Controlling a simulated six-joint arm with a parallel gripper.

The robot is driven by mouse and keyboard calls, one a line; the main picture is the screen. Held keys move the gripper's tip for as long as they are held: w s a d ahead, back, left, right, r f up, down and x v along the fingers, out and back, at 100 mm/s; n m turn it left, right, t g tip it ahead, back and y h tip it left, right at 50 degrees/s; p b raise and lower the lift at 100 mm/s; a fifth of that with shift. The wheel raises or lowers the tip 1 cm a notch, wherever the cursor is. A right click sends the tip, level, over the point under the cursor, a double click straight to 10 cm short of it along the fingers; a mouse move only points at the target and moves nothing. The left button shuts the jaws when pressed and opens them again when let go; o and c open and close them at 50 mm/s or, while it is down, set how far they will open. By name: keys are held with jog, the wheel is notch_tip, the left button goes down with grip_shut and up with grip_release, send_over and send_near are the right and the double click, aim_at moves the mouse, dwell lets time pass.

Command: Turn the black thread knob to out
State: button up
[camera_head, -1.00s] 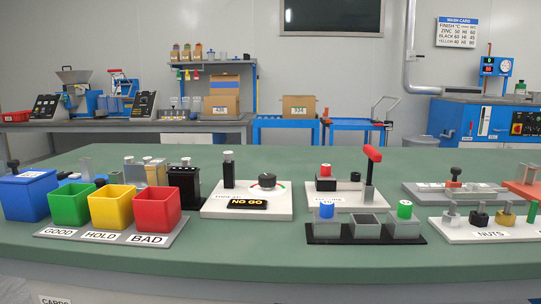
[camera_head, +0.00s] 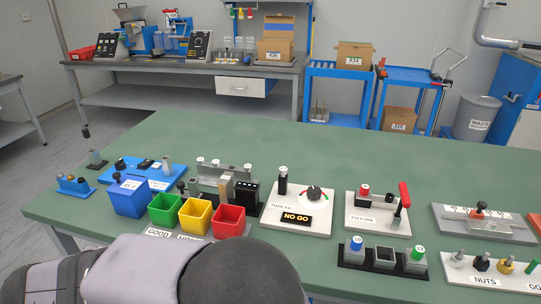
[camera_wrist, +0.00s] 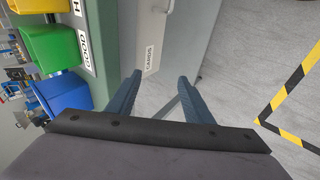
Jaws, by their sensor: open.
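The black thread knob (camera_head: 314,193) is a round dial on a white board (camera_head: 318,228) in the middle of the bench. A scale with a red part curves beside it, and the knob's exact setting is too small to read. A black sign (camera_head: 296,218) in front of it says NO GO. A black post with a white top (camera_head: 283,180) stands left of the knob. My gripper (camera_wrist: 160,76) shows only in the wrist view. It is open and empty, over the floor by the bench's side, far from the knob.
Blue, green, yellow and red bins (camera_head: 229,221) stand left of the board. A white fixture board with a red lever (camera_head: 404,196) is to its right. A black tray (camera_head: 370,268) with capped pieces lies in front. The green bench top (camera_head: 300,150) is clear behind.

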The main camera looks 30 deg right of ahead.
jog(key=w+a+r+n+t+h+p, duration=0.1)
jog(key=w+a+r+n+t+p, duration=0.15)
jog(key=r+p, duration=0.7)
jog(key=w+a+r+n+t+h+p, duration=0.1)
jog(key=w+a+r+p, duration=0.15)
jog(key=r+p, duration=0.7)
jog(key=n+g+y+p, duration=0.8)
jog(key=n+p, duration=0.9)
jog(key=n, duration=1.7)
send_near(315, 190)
jog(key=f+t+y, duration=0.1)
jog(key=shift+s+p+x, duration=0.15)
jog(key=shift+p+x, duration=0.55)
jog(key=shift+x, duration=1.1)
jog(key=shift+s+p+x, duration=0.15)
jog(key=shift+p+x, duration=0.55)
jog(key=shift+x, duration=1.1)
jog(key=shift+d+f, duration=0.15)
jog(key=shift+d, duration=0.05)
